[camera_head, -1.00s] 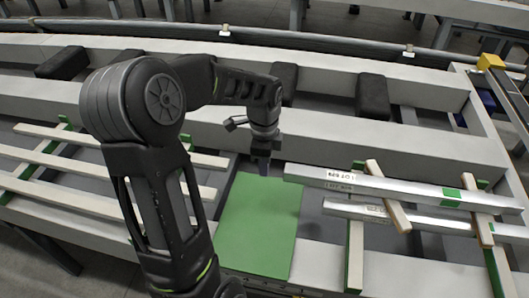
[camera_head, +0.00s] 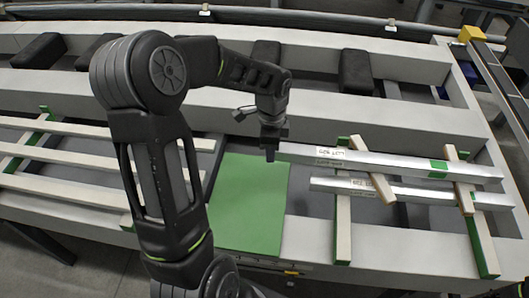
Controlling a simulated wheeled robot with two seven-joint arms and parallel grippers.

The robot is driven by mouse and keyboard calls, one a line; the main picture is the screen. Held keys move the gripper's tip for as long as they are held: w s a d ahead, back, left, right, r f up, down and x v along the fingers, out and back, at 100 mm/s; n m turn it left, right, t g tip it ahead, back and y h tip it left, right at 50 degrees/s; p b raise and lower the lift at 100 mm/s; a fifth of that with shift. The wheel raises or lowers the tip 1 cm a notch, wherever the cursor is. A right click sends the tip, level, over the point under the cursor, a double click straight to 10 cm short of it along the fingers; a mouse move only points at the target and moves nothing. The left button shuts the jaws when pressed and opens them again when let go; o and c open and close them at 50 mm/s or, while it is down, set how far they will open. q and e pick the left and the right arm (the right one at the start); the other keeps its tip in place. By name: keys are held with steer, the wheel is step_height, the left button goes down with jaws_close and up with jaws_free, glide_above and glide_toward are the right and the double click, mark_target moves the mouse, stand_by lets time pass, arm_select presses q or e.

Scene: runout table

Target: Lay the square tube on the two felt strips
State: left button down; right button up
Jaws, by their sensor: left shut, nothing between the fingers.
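Two silvery square tubes lie on the right. The upper tube (camera_head: 400,166) has a label near its left end and a green patch near its right. The lower tube (camera_head: 413,193) runs roughly parallel, nearer me. Pale bearers with green felt strips cross this area, one toward the left (camera_head: 343,228) and one toward the right (camera_head: 481,243). The tubes partly hide them; I cannot tell which tube touches felt. My left gripper (camera_head: 270,155) is shut and empty, pointing down beside the upper tube's left end. My right gripper is not in view.
A green sheet (camera_head: 248,210) lies below my left gripper. Short wood pieces (camera_head: 381,188) (camera_head: 459,180) cross the tubes' area. Long pale slats (camera_head: 60,158) lie at left, partly behind my arm. Dark blocks (camera_head: 357,72) stand between the rear beams. A yellow block (camera_head: 471,33) is at far right.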

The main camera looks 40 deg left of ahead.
mark_target(310, 152)
arm_select(q)
steer(key=w+d, duration=0.2)
steer(key=d, duration=0.1)
steer(key=w+d+b, duration=0.1)
steer(key=w+d, duration=0.1)
steer(key=d, duration=0.1)
steer(key=w+d, duration=0.1)
steer(key=d, duration=0.2)
steer(key=shift+w+d, duration=0.1)
steer(key=shift+w, duration=0.3)
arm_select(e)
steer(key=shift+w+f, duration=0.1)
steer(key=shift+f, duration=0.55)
